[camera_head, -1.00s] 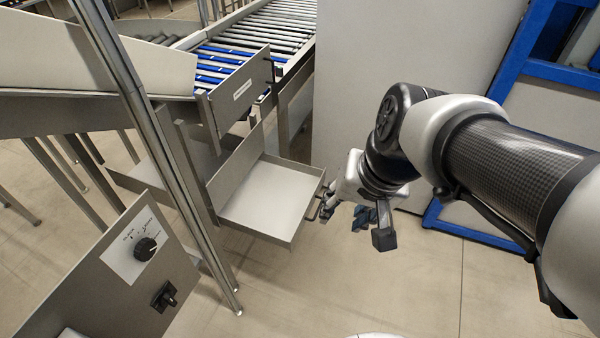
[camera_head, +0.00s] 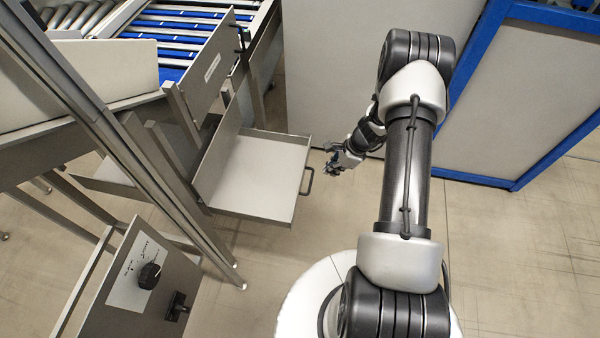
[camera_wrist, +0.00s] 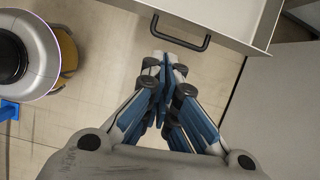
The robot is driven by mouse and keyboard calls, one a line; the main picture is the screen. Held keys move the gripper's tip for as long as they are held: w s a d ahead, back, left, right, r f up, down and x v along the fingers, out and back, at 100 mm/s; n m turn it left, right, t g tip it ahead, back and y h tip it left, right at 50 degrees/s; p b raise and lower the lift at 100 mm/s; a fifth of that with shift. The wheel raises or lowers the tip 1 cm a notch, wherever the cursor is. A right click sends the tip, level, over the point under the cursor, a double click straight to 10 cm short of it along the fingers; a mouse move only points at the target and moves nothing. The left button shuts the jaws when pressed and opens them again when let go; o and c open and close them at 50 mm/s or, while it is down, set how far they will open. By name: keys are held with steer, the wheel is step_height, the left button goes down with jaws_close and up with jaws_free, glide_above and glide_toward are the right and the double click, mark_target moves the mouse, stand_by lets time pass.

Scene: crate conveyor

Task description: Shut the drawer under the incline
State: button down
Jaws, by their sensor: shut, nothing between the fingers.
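The drawer (camera_head: 255,178) under the incline (camera_head: 85,85) is pulled out and its tray looks empty. Its dark bar handle (camera_head: 307,181) faces right, toward my gripper (camera_head: 333,168). My gripper is to the right of the handle and apart from it. In the wrist view the drawer (camera_wrist: 222,14) is at the top, with the handle (camera_wrist: 180,43) just beyond the tips of my gripper (camera_wrist: 165,62). The fingers are together with nothing between them. The back of the drawer is hidden under the frame.
A control panel with a knob (camera_head: 150,275) stands at the lower left, beside a metal post (camera_head: 110,125). A roller conveyor (camera_head: 190,40) is behind. A grey panel (camera_head: 340,70) and a blue-framed panel (camera_head: 510,90) stand at the back right. Open floor lies right of the drawer.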

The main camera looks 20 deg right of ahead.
step_height(320, 180, down, 3)
steer(key=m, duration=0.1)
steer(key=b, duration=0.3)
glide_toward(309, 190)
steer(key=a+f, duration=0.1)
steer(key=w+a+f, duration=0.1)
steer(key=f, duration=0.1)
steer(key=w+a+f, duration=0.1)
steer(key=shift+f, duration=0.3)
steer(key=shift+a, duration=0.2)
